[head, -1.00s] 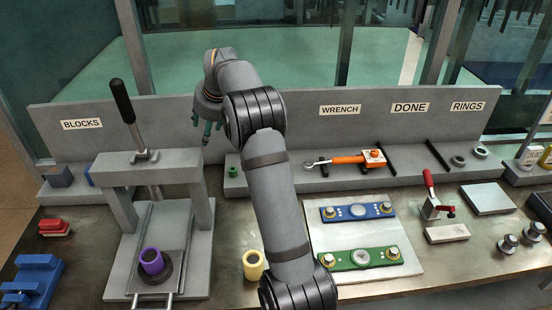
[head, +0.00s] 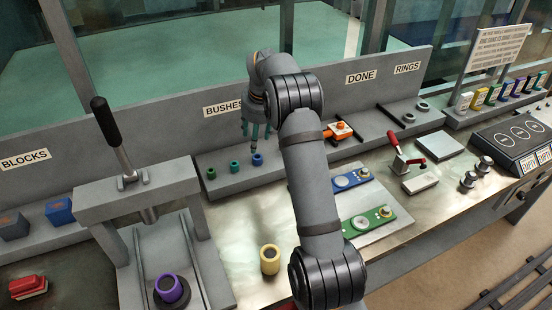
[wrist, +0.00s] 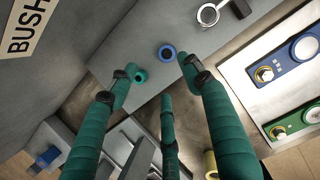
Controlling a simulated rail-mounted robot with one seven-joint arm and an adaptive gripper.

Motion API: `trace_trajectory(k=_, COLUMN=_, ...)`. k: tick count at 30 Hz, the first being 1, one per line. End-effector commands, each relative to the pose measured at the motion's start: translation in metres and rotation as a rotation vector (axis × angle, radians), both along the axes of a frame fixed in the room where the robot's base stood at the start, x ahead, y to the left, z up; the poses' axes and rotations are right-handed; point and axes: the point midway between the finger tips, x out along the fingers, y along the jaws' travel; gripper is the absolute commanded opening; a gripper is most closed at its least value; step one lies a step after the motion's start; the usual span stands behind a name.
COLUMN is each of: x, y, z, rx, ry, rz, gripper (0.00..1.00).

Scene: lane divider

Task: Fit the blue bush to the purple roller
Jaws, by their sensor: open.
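The blue bush (head: 257,159) stands on the grey back shelf, at the right end of a row with a teal bush (head: 234,167) and a green bush (head: 211,173). My gripper (head: 256,138) is open and empty, fingers pointing down just above the blue bush. In the wrist view the blue bush (wrist: 167,53) shows beyond and between the spread fingertips (wrist: 157,72); the teal bush (wrist: 138,76) is close beside the left finger. I cannot tell the exact height gap. The purple roller (head: 169,289) stands upright, its hollow top open, in a dark ring on the press bed.
The lever press (head: 135,190) stands left of the bushes, its frame above the bed. A yellow roller (head: 270,259) stands on the bench. A board with blue (head: 352,179) and green plates lies right of my arm.

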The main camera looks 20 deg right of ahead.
Motion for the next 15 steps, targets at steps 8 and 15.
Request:
trace_trajectory(k=8, x=0.009, y=0.002, z=-0.034, rx=0.000, ry=0.006, rz=0.001, gripper=0.49)
trace_trajectory(k=15, x=0.015, y=0.001, z=-0.053, rx=0.001, ry=0.004, rz=-0.001, gripper=0.49)
